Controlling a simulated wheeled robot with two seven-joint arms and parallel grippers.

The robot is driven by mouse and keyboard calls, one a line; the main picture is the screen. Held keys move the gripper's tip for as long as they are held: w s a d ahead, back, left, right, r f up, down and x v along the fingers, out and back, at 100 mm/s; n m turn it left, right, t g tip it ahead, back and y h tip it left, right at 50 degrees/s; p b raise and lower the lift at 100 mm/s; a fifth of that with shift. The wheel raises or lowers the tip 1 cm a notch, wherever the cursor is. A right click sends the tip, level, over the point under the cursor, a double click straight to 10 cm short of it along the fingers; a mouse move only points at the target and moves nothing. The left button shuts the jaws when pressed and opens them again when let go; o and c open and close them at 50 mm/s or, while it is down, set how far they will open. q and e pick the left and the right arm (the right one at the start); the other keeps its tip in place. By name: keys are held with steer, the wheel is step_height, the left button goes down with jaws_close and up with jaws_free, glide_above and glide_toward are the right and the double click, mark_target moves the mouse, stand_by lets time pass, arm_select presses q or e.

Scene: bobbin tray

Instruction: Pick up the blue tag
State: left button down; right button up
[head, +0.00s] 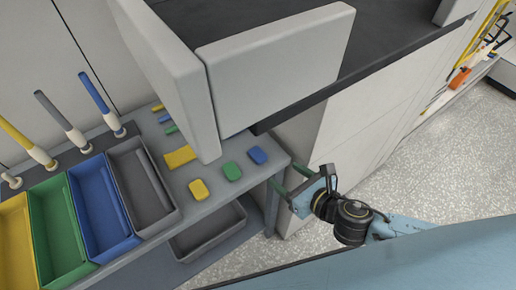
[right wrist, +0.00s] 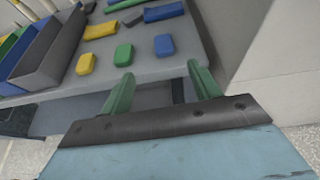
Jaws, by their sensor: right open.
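The blue tag (head: 257,155) is a small rounded block lying flat near the right corner of the grey table. It also shows in the right wrist view (right wrist: 164,45), beyond my fingertips. My right gripper (head: 287,178) is open and empty, just off the table's right edge, with its green fingers pointing towards the table. In the right wrist view the gripper (right wrist: 160,74) has its two fingers wide apart, with the blue tag ahead of the gap and not touched. My left gripper is in neither view.
A green tag (head: 232,171) and a yellow tag (head: 198,189) lie left of the blue one. A larger yellow piece (head: 180,157) lies behind. Pale panels (head: 275,65) overhang the table's back. Yellow, green, blue and grey bins (head: 160,215) stand at left.

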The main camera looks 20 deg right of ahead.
glide_toward(258, 154)
steer(key=x, duration=0.1)
steer(key=b+x, duration=0.1)
steer(key=x, duration=0.1)
steer(key=shift+s+a, duration=0.15)
steer(key=shift+a, duration=0.15)
steer(key=shift+d+b+x, duration=0.15)
steer(key=shift+b+x, duration=0.1)
steer(key=shift+x, duration=1.05)
steer(key=shift+d+b+x, duration=0.15)
steer(key=shift+b+x, duration=0.05)
steer(key=shift+x, duration=1.15)
steer(key=shift+c, duration=0.4)
steer(key=c, duration=1)
